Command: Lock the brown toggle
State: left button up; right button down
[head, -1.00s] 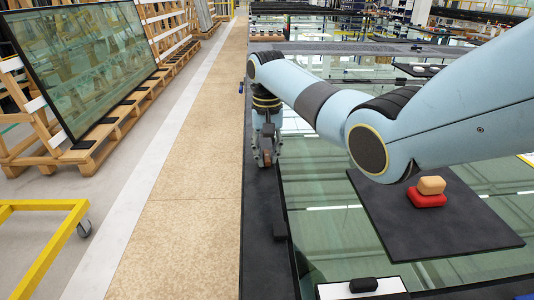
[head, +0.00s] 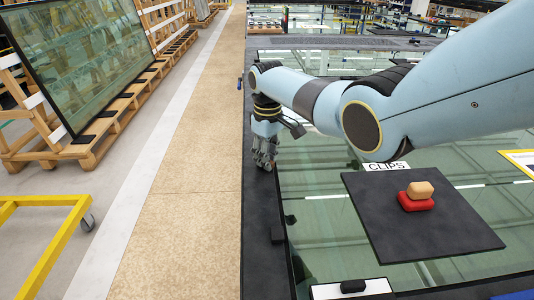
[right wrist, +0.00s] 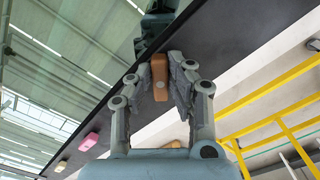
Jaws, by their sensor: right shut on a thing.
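The brown toggle (right wrist: 159,78) shows in the right wrist view as an orange-brown block with a pale round spot. It stands between the two fingers of my right gripper (right wrist: 160,72), which is shut on it. In the head view my right gripper (head: 265,165) is low over the dark frame edge at the left of the glass, and its fingers hide the toggle. My left gripper is not in view.
A black block (head: 353,286) lies on a white pad in front. A yellow-railed cart (head: 60,245) stands at left.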

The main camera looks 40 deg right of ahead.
jog(key=n, duration=0.4)
jog(key=shift+w+d+r+n+p, duration=0.1)
jog(key=shift+w+d+n+p, duration=0.1)
jog(key=shift+n+p, duration=0.15)
jog(key=shift+w+n, duration=0.1)
jog(key=shift+n, duration=2.05)
jog(key=c, duration=1.3)
grip_release()
jog(key=shift+o, duration=0.2)
notch_tip(320, 180, up, 12)
